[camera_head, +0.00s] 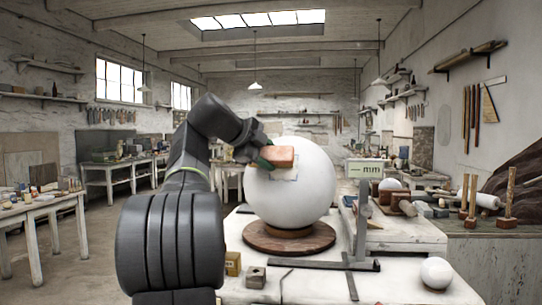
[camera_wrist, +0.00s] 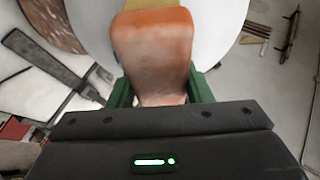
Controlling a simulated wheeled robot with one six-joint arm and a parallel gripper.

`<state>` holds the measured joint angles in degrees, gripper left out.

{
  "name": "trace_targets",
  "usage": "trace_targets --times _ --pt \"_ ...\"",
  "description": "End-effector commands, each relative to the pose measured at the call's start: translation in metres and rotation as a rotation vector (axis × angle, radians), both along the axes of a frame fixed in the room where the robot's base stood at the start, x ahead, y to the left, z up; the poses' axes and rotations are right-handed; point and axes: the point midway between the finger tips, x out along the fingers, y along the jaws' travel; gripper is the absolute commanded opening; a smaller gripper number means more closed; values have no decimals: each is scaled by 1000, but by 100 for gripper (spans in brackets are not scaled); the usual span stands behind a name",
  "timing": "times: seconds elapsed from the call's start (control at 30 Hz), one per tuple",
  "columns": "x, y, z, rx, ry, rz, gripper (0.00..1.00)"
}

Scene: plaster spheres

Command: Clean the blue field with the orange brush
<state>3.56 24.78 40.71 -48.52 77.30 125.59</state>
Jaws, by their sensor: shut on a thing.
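A large white plaster sphere (camera_head: 312,200) rests on a round wooden base (camera_head: 268,240) on a white worktable. My gripper (camera_head: 264,156), with green fingers, is shut on the orange brush (camera_head: 279,157) at the sphere's upper left. In the wrist view the brush (camera_wrist: 153,50) sits between the green fingers of my gripper (camera_wrist: 160,92), its far end over the sphere (camera_wrist: 215,40). A faint bluish outlined patch, the blue field (camera_head: 285,174), shows on the sphere just below the brush. The brush covers part of it. I cannot tell whether the brush touches the surface.
A measuring stand with a "-- mm" display (camera_head: 366,169) stands right of the sphere. A small white ball (camera_head: 436,272) lies at the front right. Small blocks (camera_head: 256,277) sit at the front left of the table. Mallets and other tools lie on the right-hand bench.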

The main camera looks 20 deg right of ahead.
Motion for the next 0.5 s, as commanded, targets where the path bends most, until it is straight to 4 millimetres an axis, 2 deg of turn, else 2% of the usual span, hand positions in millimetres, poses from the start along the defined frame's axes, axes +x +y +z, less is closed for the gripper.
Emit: trace_targets --times 0.5 --pt "-15 -22 1 0 -1 -2 20"
